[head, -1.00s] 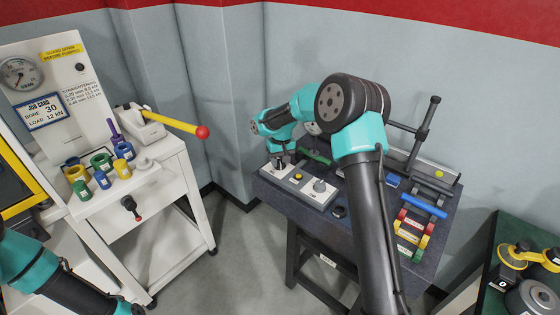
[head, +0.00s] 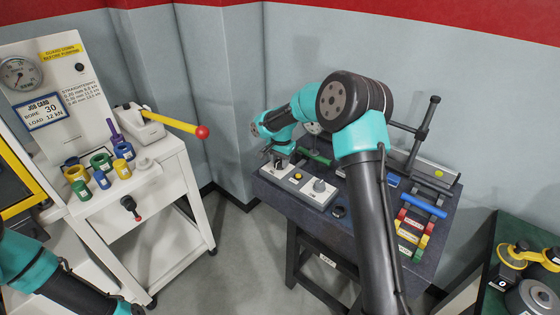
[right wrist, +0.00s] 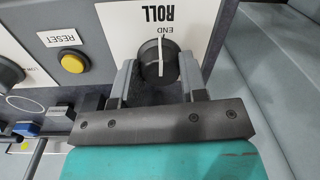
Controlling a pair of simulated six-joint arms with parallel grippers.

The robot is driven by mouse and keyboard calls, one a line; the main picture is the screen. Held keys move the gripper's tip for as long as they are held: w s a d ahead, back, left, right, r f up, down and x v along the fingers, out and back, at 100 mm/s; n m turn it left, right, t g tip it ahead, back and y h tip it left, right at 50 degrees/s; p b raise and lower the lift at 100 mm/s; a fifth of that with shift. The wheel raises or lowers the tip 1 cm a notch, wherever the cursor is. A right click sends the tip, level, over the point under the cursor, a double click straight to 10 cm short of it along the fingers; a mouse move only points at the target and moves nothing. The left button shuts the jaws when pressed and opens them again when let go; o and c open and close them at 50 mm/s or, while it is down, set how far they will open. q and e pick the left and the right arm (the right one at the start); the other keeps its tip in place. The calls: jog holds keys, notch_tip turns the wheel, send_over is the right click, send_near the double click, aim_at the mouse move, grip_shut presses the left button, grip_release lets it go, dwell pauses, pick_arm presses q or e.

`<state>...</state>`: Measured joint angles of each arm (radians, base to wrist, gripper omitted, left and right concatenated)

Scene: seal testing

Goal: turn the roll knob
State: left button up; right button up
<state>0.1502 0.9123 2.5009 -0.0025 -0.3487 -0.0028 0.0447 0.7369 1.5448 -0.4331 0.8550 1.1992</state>
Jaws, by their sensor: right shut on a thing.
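The roll knob (right wrist: 158,62) is a round black knob with a white pointer line. It sits on a white plate lettered ROLL and END in the right wrist view. The line runs nearly straight toward the END mark. My right gripper (right wrist: 158,80) has one finger on each side of the knob and is shut on it. In the head view the right gripper (head: 277,159) is small at the left end of the control panel, and the knob is mostly hidden by it. My left arm shows at the lower left, but its gripper is out of frame.
A yellow RESET button (right wrist: 73,62) sits beside the roll plate, with another dark knob (right wrist: 8,72) beyond it. Coloured blocks (head: 410,232) and a blue bar (head: 424,206) lie on the dark bench's right. A white cart (head: 165,170) with coloured rings stands left.

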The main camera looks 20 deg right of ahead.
jog(key=shift+m, duration=0.6)
jog(key=o, duration=0.9)
jog(key=r, duration=1.7)
jog(key=shift+s+d+r, duration=0.2)
jog(key=shift+s+r, duration=0.05)
jog(key=shift+s, duration=0.1)
jog(key=shift+f, duration=0.1)
